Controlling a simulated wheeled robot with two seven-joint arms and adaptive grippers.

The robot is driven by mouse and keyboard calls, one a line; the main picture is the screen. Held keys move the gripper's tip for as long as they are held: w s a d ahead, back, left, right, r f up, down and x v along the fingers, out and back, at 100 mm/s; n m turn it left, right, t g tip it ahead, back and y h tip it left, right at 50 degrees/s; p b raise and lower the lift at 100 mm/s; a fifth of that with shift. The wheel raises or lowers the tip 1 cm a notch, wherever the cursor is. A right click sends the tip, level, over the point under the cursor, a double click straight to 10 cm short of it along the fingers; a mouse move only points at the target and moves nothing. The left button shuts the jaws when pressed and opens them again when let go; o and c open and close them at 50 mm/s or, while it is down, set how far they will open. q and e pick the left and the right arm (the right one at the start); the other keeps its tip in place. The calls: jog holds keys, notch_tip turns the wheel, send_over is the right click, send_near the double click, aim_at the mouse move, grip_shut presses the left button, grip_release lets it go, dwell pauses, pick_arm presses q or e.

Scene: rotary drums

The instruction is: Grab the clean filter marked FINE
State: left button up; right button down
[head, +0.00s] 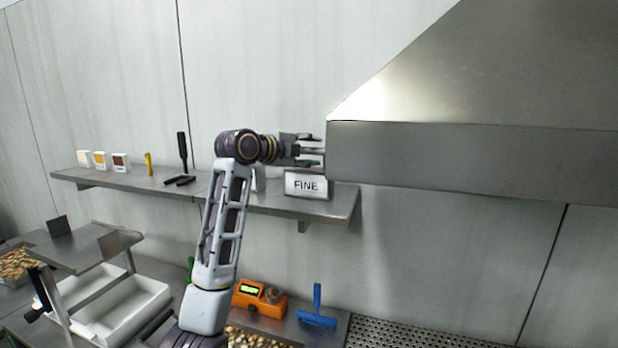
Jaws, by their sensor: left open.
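The filter marked FINE (306,185) is a pale, box-like block with dark lettering. It stands upright near the right end of the wall shelf (345,202). My left gripper (318,150) is open and points right, just above the block's top edge in the picture. I cannot tell whether it touches the block. Another pale item (259,180) on the shelf is mostly hidden behind my left arm. My right gripper is not in view.
A large metal hood (470,160) lies close to the right of the gripper. Small cartons (100,160), a yellow tool (149,164) and a black tool (182,150) are on the shelf's left part. Below are an orange device (258,299), a blue scraper (317,308) and white trays (125,312).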

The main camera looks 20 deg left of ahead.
pick_arm(q)
jog(key=shift+w+d+f, duration=0.1)
jog(key=shift+w+d, duration=0.1)
jog(key=shift+w, duration=0.3)
grip_shut()
dwell(0.3)
